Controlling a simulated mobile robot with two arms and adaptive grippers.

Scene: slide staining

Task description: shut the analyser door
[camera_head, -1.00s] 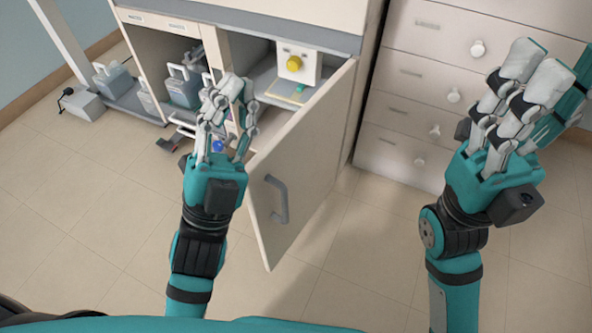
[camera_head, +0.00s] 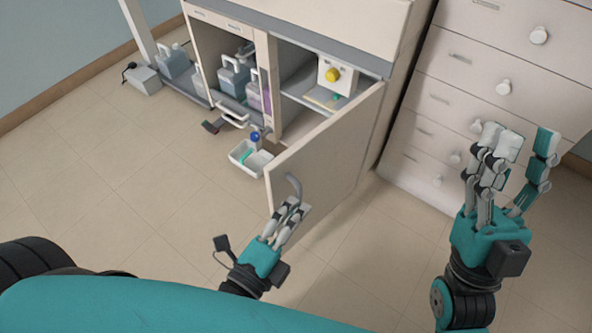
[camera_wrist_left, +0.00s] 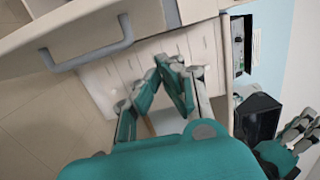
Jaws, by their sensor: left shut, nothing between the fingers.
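The door (camera_head: 330,150) of the low cabinet stands wide open. A grey bar handle (camera_head: 295,188) is on its outer face, partly hidden by my left fingers in the head view. The handle also shows whole in the left wrist view (camera_wrist_left: 88,55). My left gripper (camera_head: 292,208) is shut and empty, at the outer side of the door by the handle. In the left wrist view my left fingertips (camera_wrist_left: 168,66) meet to the right of the handle, apart from it. My right gripper (camera_head: 520,150) is open and empty, in front of the drawers.
A white device (camera_head: 336,76) with a yellow knob stands inside the cabinet. A white tray (camera_head: 262,160) lies on the floor left of the door. Grey jugs (camera_head: 235,76) stand in the left bay. A drawer unit (camera_head: 425,105) stands at right. The floor at front left is clear.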

